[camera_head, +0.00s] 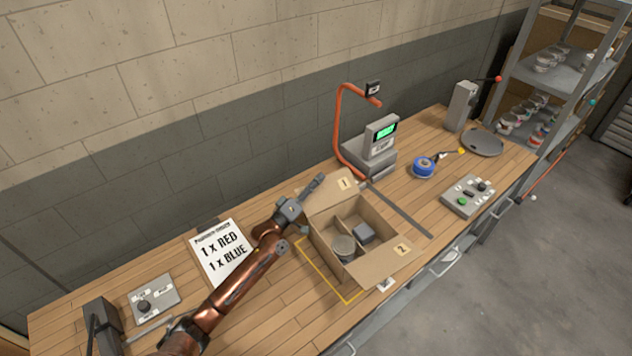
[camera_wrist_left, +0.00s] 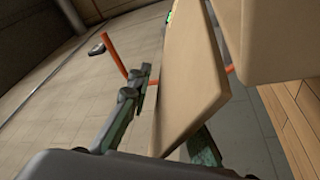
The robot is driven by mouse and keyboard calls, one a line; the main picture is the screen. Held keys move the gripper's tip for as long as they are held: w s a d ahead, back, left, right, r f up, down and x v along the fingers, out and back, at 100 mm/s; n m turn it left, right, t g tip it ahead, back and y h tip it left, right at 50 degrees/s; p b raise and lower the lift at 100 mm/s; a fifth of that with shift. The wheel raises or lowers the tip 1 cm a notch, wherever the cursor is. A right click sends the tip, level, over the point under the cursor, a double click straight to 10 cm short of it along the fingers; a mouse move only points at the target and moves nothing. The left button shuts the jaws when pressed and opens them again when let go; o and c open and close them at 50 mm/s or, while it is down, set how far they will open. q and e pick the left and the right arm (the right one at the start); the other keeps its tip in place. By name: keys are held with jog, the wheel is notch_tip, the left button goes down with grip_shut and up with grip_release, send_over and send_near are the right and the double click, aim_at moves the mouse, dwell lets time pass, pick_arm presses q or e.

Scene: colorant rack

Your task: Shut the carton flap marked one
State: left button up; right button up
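The open carton (camera_head: 378,212) stands on the bench with a can (camera_head: 343,246) and a grey block (camera_head: 363,233) in its divided inside. The flap marked one (camera_head: 345,184) is raised on its far side, tilted outward. The flap marked two (camera_head: 402,250) hangs outward at the near right. My left gripper (camera_head: 314,187) is at the left end of flap one. In the left wrist view its fingers (camera_wrist_left: 168,122) look apart, with a cardboard panel (camera_wrist_left: 185,75) close in front and partly covering one finger. Contact cannot be told. My right gripper is out of view.
A scale (camera_head: 378,150) with an orange hooked pole (camera_head: 340,130) stands just behind the carton. A blue tape roll (camera_head: 424,167) and a button box (camera_head: 468,197) lie to the right. An order sheet (camera_head: 222,252) lies left, beside my left arm.

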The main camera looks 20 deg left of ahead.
pick_arm(q)
jog(key=v, duration=1.2)
